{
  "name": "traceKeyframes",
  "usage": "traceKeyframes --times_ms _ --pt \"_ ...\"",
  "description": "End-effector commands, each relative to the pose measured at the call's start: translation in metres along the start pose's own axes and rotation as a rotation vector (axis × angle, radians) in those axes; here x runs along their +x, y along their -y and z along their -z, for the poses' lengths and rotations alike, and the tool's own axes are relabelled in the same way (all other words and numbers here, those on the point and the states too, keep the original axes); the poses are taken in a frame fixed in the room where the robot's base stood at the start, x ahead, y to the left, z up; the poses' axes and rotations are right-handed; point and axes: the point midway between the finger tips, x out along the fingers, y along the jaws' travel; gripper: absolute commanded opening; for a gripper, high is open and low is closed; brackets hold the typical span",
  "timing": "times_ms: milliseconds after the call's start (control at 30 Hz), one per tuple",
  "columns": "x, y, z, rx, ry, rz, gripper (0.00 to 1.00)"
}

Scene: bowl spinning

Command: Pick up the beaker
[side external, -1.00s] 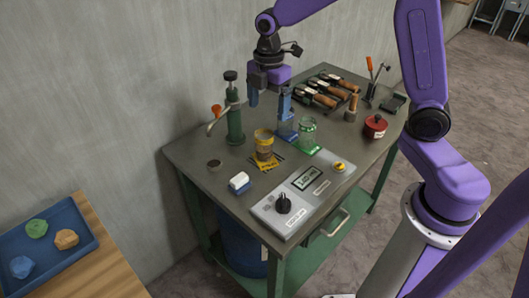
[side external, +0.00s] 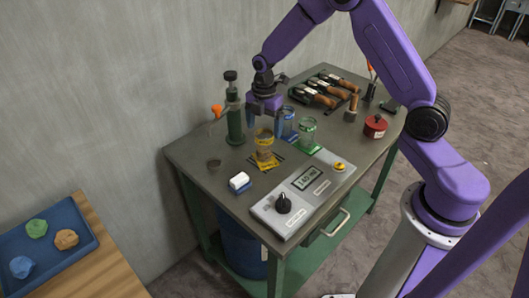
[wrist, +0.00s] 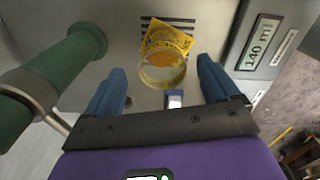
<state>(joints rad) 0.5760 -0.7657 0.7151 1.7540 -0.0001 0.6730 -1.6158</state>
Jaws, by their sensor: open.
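A clear beaker with a yellow band (side external: 264,139) stands upright on a yellow mat (side external: 266,164) near the middle of the workbench. A blue beaker (side external: 286,126) and a green beaker (side external: 306,131) stand behind it and to its right. My gripper (side external: 265,122) is open and empty, pointing down just above the yellow beaker. In the wrist view the yellow beaker (wrist: 163,66), with orange-brown contents, shows between and beyond the two blue fingers (wrist: 160,76). I cannot tell whether the fingers reach beside its rim.
A green dispenser (side external: 235,120) stands close to the left of my gripper. In front are a white-and-blue block (side external: 239,182) and a grey control box (side external: 302,194) with a display. A red pot (side external: 375,127) and a tool rack (side external: 322,90) are farther right.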

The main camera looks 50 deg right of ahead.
Motion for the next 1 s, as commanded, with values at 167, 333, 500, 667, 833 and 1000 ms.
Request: traceKeyframes --times_ms 167,333,500,667,833,1000 --pt "0.018 0.0 0.0 0.0 0.0 0.001 0.89" --pt "0.028 0.001 0.002 0.0 0.0 0.002 0.89" --pt "0.052 0.003 0.006 -0.001 0.0 0.003 0.89" --pt "0.068 0.003 0.006 0.001 0.0 0.001 0.89" --pt "0.073 0.003 0.006 0.001 0.0 -0.001 0.89" --pt "0.072 0.002 0.006 0.001 0.0 -0.001 0.79"
